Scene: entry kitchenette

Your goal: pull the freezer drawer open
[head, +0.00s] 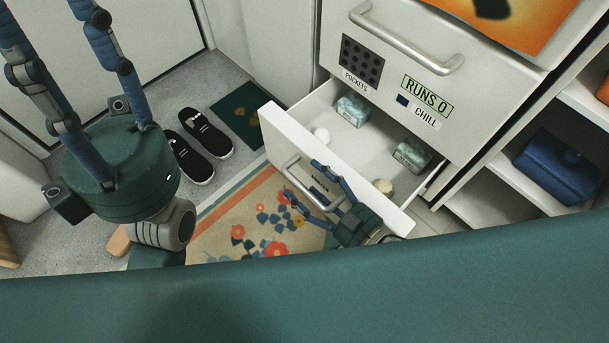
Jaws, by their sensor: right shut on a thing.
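The white freezer drawer (268,122) stands out from the cabinet, and its inside shows from above. Its metal handle (291,164) is on the front face, partly hidden by my fingers. My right gripper (302,180) is shut on this handle, its blue fingers around the bar. My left gripper (48,22) is large and close at the upper left. Its blue fingers are spread apart, with nothing between them, away from the drawer.
Frosted packs (352,110) and round pale lumps lie in the drawer. An upper drawer with a metal handle (408,42) is closed above it. A patterned rug (240,225) and black shoes (205,132) are on the floor. A blue case (557,165) sits on the right shelf.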

